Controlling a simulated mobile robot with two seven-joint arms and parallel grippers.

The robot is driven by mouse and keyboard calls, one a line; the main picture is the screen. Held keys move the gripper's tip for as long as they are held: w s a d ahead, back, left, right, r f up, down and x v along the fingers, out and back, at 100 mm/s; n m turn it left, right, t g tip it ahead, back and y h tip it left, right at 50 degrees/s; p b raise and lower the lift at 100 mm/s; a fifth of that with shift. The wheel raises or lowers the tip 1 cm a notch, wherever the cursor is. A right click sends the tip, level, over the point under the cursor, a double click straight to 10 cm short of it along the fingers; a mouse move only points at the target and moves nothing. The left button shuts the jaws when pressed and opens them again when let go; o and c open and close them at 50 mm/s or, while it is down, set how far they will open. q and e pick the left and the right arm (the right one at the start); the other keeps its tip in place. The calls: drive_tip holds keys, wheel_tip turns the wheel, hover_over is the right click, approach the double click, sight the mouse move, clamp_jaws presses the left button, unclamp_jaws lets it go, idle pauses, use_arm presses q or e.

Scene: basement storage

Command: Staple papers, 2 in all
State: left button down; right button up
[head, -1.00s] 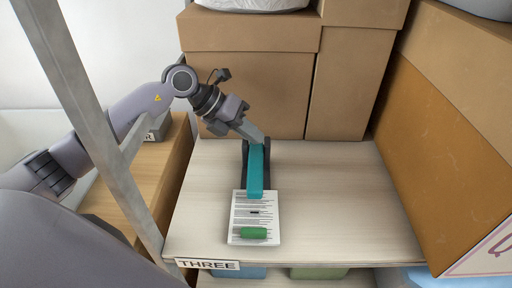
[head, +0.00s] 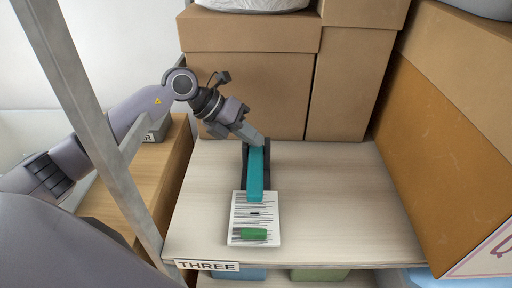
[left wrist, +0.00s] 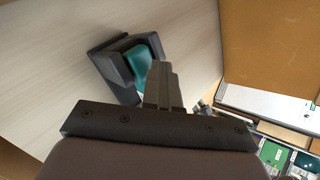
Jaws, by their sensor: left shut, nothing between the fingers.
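A teal stapler (head: 255,172) with a dark base lies lengthwise on the shelf, its front end over the far edge of the papers (head: 265,213). The papers lie flat and carry printed lines and a small dark mark. A green object (head: 254,234) lies on their near end. My left gripper (head: 259,142) is shut and empty, its tips at the stapler's rear end; I cannot tell if they touch. In the left wrist view the stapler (left wrist: 145,62) shows just beyond the closed fingers (left wrist: 163,85). My right gripper is not in view.
Cardboard boxes (head: 262,90) stand behind the stapler, and a large box (head: 440,130) stands on the right. A metal post (head: 85,110) rises at left. The shelf (head: 345,205) is clear right of the papers. A label reading THREE (head: 207,265) is on its front edge.

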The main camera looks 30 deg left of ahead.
use_arm(q)
drive_tip(key=shift+s+f, duration=0.15)
drive_tip(key=shift+f, duration=0.45)
drive_tip(key=shift+r, duration=0.1)
idle(0.3)
drive_tip(key=shift+w+a+r+p, duration=0.1)
drive_tip(key=shift+w+r+p, duration=0.1)
drive_tip(key=shift+r+p, duration=0.7)
drive_tip(key=shift+r, duration=0.3)
drive_tip(key=r+p, duration=0.2)
drive_tip(key=r, duration=0.1)
drive_tip(key=r+p, duration=0.1)
drive_tip(key=r, duration=0.1)
drive_tip(key=shift+w+a, duration=0.15)
drive_tip(key=shift+w, duration=0.2)
drive_tip(key=shift+f, duration=0.1)
